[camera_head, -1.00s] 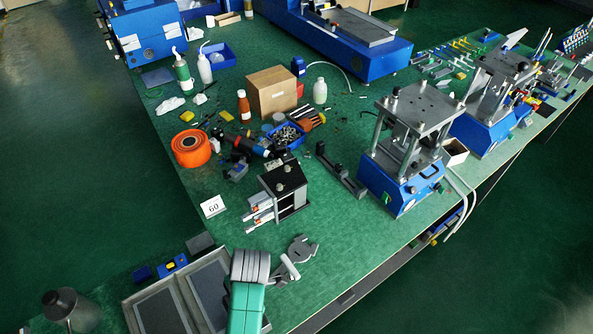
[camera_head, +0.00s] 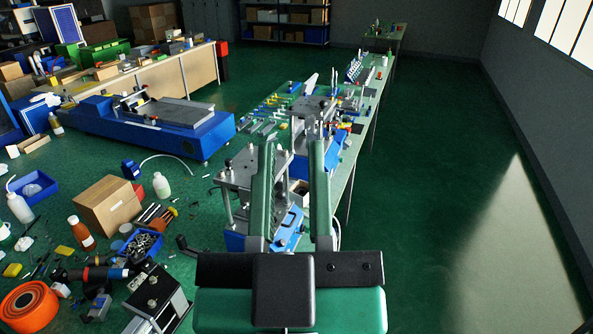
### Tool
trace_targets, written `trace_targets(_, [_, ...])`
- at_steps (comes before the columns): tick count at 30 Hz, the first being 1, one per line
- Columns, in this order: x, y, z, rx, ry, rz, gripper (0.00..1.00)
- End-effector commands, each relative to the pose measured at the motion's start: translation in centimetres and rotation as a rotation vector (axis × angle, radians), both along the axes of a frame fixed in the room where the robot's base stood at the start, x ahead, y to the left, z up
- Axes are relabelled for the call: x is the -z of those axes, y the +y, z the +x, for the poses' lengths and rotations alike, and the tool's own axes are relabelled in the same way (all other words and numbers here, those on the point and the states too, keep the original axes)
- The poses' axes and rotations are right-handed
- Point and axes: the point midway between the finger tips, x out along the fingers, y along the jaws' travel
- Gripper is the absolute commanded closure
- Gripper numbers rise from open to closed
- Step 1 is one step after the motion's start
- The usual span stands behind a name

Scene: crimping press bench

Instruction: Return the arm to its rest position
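My gripper (camera_head: 291,155) is large in the lower middle of the head view, close to the camera. Its two fingers with green pads stand apart and point away from me. I see nothing held between them; only the bench equipment behind shows in the gap. The dark gripper body (camera_head: 285,285) and a green part of my arm (camera_head: 350,308) fill the bottom centre. The gripper covers part of a blue and grey press (camera_head: 238,172) behind it.
A second press (camera_head: 318,108) stands farther along the green bench. A cardboard box (camera_head: 108,205), a white bottle (camera_head: 161,186), an orange tape roll (camera_head: 28,305) and a blue bin (camera_head: 142,243) lie left. A long blue machine (camera_head: 160,125) is behind. Open floor (camera_head: 430,170) lies right.

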Motion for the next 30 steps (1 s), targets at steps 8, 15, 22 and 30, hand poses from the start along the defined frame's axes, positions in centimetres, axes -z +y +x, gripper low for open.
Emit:
trace_targets(8, [-1.8,-1.0,-2.0,-0.014,-0.075,0.063,0.77])
trace_targets(15, [-3.9,-0.9,-1.9,-0.017,-0.072,0.063,0.77])
trace_targets(22, [-13.1,-0.7,-1.9,-0.030,-0.069,0.076,0.77])
trace_targets(30, [-13.7,-0.6,-1.8,-0.035,-0.066,0.081,0.77])
